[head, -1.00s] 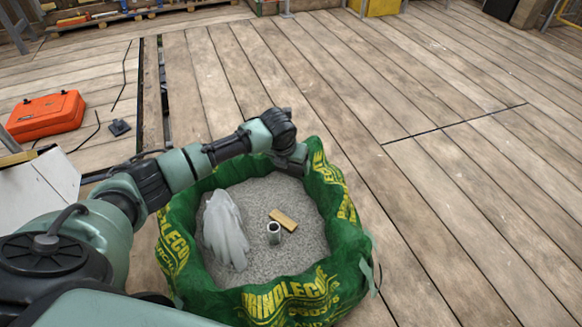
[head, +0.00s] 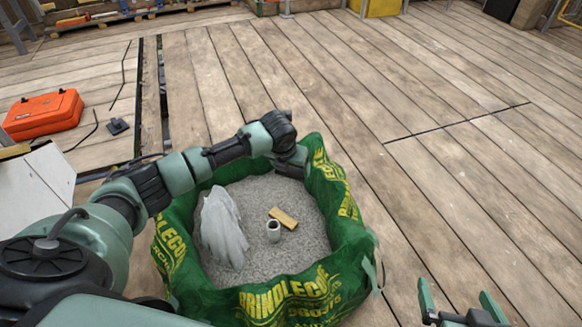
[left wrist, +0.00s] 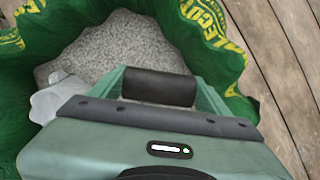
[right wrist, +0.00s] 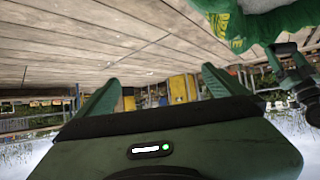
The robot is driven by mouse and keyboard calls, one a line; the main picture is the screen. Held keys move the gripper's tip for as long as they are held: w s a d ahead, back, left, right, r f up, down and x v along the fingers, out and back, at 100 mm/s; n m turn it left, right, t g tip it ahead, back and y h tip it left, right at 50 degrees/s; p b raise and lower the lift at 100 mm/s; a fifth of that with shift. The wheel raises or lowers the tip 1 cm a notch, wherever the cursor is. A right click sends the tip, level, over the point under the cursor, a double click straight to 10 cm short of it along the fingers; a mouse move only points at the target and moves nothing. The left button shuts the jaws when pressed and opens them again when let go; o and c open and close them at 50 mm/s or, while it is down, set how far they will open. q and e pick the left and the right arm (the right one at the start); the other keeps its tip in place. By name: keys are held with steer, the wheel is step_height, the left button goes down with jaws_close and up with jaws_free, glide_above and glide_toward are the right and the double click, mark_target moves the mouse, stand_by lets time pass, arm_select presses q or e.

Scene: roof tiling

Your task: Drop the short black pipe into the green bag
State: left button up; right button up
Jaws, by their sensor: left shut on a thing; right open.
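The green bag (head: 335,262) with yellow lettering stands open on the plank floor, filled with grey gravel. It also shows in the left wrist view (left wrist: 160,12). My left gripper (left wrist: 160,85) is shut on the short black pipe (left wrist: 158,87), which lies across between its fingers above the gravel. In the head view my left arm reaches over the bag and its hand (head: 291,160) is at the far rim; the pipe is hidden there. My right gripper (head: 462,300) is open and empty, right of the bag. It also shows in the right wrist view (right wrist: 108,98).
In the bag lie a pale glove (head: 222,228), a small wooden block (head: 283,218) and a short grey metal tube (head: 273,231). An orange toolbox (head: 42,114) and a white panel (head: 38,190) are at the left. The floor to the right is clear.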

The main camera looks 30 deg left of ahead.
arm_select(q)
step_height(320, 180, down, 2)
steer(key=shift+f+b, duration=0.15)
steer(key=shift+b, duration=1)
steer(key=shift+f, duration=0.1)
arm_select(e)
steer(key=w+a+r+t+y, duration=0.1)
steer(key=w+r+t, duration=0.1)
steer(key=r, duration=0.4)
steer(key=w+a+r+t+y, duration=0.1)
steer(key=w+r+t, duration=0.1)
steer(key=r+t, duration=0.3)
steer(key=shift+a+r, duration=0.4)
steer(key=shift+r, duration=0.1)
arm_select(q)
steer(key=o, duration=1.4)
steer(key=shift+c, duration=0.2)
